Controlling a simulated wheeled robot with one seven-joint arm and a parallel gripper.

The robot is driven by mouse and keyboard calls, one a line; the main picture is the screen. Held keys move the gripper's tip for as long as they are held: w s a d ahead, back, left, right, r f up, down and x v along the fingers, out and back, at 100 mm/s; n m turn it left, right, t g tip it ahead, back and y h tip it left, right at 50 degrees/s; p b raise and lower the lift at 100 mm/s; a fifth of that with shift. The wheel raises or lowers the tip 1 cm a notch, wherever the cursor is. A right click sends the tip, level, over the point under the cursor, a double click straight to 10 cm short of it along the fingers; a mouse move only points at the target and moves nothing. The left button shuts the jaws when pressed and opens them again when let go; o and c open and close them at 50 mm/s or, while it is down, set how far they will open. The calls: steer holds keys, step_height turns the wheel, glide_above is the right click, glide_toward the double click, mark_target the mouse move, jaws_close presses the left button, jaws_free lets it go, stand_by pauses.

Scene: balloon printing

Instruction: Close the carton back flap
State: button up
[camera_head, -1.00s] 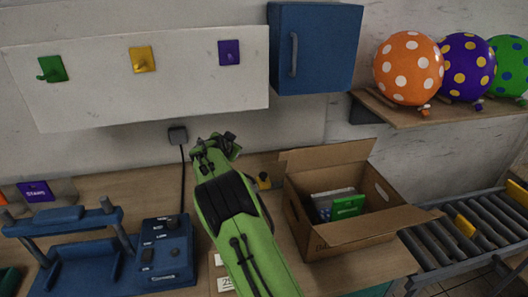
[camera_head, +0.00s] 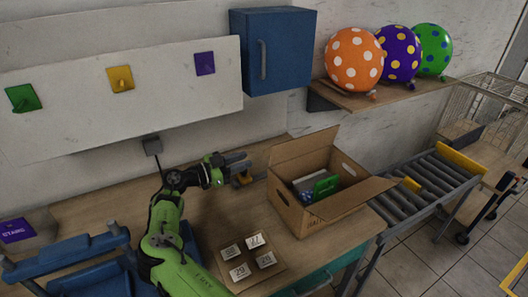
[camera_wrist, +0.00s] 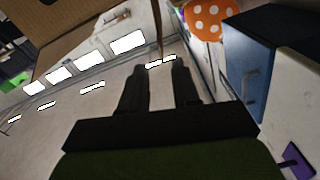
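The open carton (camera_head: 289,212) stands on the wooden table, with a green item and other flat things inside. Its back flap (camera_head: 305,147) stands up and leans outward at the rear. Its front flap (camera_head: 352,198) sticks out toward the front right. My gripper (camera_head: 243,162) is left of the carton, near the back flap's left end, with its fingers pointing right. In the wrist view, my gripper (camera_wrist: 160,80) has its two fingers apart with nothing between them. Part of the cardboard (camera_wrist: 80,28) shows at upper left there.
A blue wall cabinet (camera_head: 275,50) hangs above the table. A shelf (camera_head: 385,92) with several dotted balloons is at upper right. A roller conveyor (camera_head: 425,185) stands right of the carton. Number tiles (camera_head: 240,272) lie in front.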

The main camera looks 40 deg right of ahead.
mark_target(265, 156)
steer(key=p+x, duration=0.1)
steer(key=x, duration=0.7)
steer(key=shift+s+d, duration=0.1)
steer(key=shift+d, duration=0.25)
jaws_close()
stand_by(0.8)
